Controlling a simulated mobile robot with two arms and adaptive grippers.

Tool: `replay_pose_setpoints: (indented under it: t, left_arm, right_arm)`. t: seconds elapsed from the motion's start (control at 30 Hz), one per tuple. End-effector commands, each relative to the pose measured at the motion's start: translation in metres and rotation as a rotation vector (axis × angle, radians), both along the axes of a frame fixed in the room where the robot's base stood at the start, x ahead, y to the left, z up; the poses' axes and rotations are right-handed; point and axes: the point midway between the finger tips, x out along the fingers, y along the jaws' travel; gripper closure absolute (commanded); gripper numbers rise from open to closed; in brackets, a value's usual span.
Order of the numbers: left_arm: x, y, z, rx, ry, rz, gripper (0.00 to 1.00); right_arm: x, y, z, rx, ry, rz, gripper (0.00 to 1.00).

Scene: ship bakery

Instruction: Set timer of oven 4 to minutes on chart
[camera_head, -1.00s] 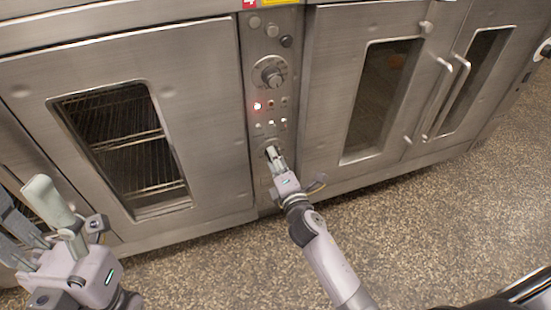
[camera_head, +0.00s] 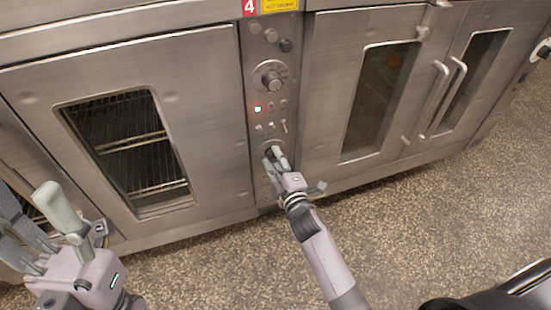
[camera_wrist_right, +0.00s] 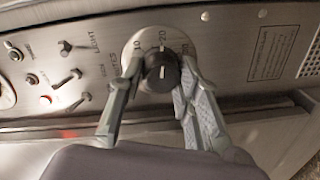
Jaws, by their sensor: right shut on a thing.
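The red number 4 label (camera_head: 249,7) sits above the narrow control panel (camera_head: 262,85) of the oven. The timer knob (camera_wrist_right: 162,73) is black with a white mark, on a round dial (camera_wrist_right: 152,36) reading 10, 20 and 30. The mark points roughly toward 20. My right gripper (camera_head: 275,155) is at this low knob in the head view; in the right wrist view its fingers (camera_wrist_right: 162,80) are shut on the knob from both sides. My left gripper (camera_head: 38,222) is at the lower left, fingers apart and empty, away from the panel. No chart shows.
Above the timer are a larger dial (camera_head: 271,78), small switches (camera_head: 271,126) and a lit red lamp (camera_head: 257,109). Oven doors with windows flank the panel; the right ones have protruding handles (camera_head: 450,97). The speckled floor (camera_head: 430,230) in front is clear.

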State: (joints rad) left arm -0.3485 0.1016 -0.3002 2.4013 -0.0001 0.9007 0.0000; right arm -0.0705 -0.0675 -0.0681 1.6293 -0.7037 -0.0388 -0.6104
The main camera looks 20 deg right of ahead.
Motion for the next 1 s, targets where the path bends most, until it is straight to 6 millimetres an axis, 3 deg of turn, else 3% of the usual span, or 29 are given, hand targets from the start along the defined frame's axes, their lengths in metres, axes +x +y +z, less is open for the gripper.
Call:
replay_pose_setpoints:
  t: [0.37, 0.4, 0.7, 1.0]
  left_arm:
    - [0.0001, 0.0002, 0.0005, -0.001, -0.001, 0.0, 0.49]
    - [0.0002, 0.0002, 0.0005, -0.001, -0.001, 0.0, 0.49]
    - [0.0003, 0.0001, 0.0003, -0.001, 0.0, 0.0, 0.49]
    - [0.0013, 0.0006, -0.0009, -0.005, 0.007, 0.003, 0.49]
  right_arm:
    - [-0.0003, -0.0004, -0.0013, 0.005, 0.003, -0.001, 0.97]
    - [-0.0003, -0.0004, -0.0013, 0.005, 0.003, -0.001, 0.69]
    - [-0.0001, -0.0002, -0.0007, 0.004, 0.001, -0.001, 0.49]
    - [-0.001, -0.0001, -0.0004, 0.004, 0.001, 0.0, 0.49]
